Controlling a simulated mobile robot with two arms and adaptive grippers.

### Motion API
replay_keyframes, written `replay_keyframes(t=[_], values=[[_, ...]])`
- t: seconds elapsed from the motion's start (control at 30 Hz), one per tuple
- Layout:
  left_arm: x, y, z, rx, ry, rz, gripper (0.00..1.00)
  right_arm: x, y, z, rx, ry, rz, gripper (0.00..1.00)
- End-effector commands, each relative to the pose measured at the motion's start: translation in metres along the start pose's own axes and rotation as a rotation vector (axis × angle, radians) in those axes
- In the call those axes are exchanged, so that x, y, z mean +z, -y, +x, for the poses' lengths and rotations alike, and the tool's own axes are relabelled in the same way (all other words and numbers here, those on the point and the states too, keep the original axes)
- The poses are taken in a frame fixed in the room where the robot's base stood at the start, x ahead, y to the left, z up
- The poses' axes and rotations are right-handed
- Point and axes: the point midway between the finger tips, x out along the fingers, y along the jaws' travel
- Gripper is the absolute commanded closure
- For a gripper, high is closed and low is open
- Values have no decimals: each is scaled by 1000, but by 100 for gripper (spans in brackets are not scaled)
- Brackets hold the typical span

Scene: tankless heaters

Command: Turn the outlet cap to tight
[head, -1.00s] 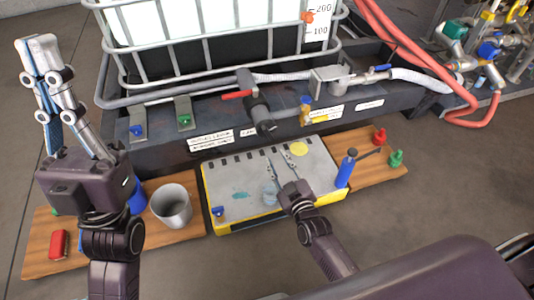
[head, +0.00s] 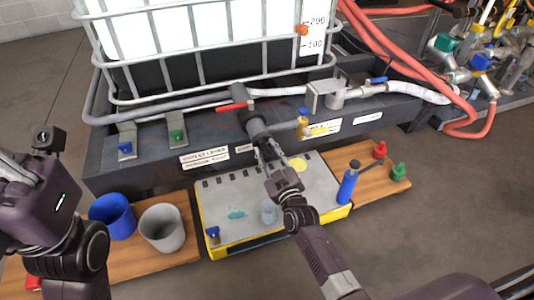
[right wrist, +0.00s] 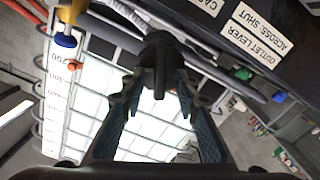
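The outlet cap (head: 258,130) is the dark end of the outlet valve, which has a red lever (head: 231,107), low on the front of the caged tank. In the right wrist view the dark cap (right wrist: 160,62) has a raised ridge and shows between my fingertips. My right gripper (head: 267,150) is at the cap from below, its two fingers apart, one on each side; it also shows in the right wrist view (right wrist: 162,85). Whether the fingers touch the cap cannot be told. My left gripper (head: 12,168) is at the left edge, its fingers mostly cut off.
A brass valve with a blue top (head: 303,122) stands close right of the outlet. Below lies a grey tray with yellow edges (head: 222,190). A blue cup (head: 113,214), a grey cup (head: 162,228) and a blue bottle (head: 346,187) stand on wooden boards beside it.

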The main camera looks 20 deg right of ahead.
Motion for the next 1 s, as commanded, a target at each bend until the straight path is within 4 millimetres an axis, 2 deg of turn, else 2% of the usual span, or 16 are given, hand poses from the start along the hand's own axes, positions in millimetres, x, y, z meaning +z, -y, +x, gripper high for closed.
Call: replay_keyframes(t=[0.17, 0.47, 0.77, 1.0], values=[[0, 0, 0, 0, 0, 0, 100, 0, 0, 0, 0, 1, 0, 71], [0, 0, 1, 0, -1, 0, 100, 0, 0, 0, 0, 0, 0, 100], [0, 0, 2, 0, -2, -1, 100, 0, 0, 0, 0, 0, 13, 100], [1, 2, 3, -9, 10, -3, 100, -2, -1, 0, -2, 1, 106, 100]])
